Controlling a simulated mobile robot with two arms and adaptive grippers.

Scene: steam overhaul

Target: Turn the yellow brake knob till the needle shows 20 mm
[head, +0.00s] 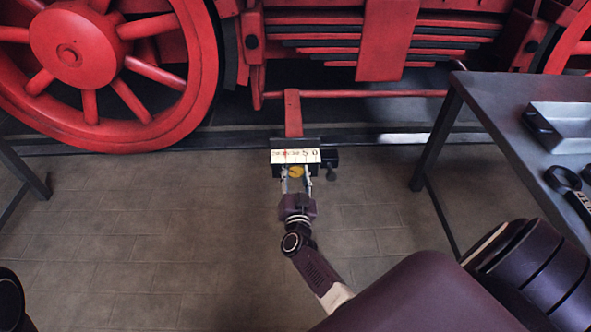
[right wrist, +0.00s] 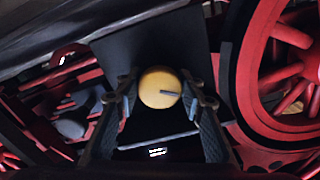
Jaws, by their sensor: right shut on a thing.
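The yellow brake knob (head: 296,171) sits on the near face of a dark box (head: 328,158) below the red locomotive frame. In the right wrist view the round knob (right wrist: 158,90) has a dark line pointing to the right. My right gripper (head: 297,180) reaches it from below in the head view. In the right wrist view its fingers (right wrist: 161,101) close on both sides of the knob. A pale scale plate (head: 300,156) with dark marks and a reddish trace lies on top of the box. The needle reading is too small to tell. My left gripper is not in view.
A large red wheel (head: 72,50) stands at the left, and a red bar (head: 293,113) comes down to the box. A dark table (head: 485,100) with a metal tray (head: 566,122) stands at the right. The paved floor (head: 170,235) around my right forearm is clear.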

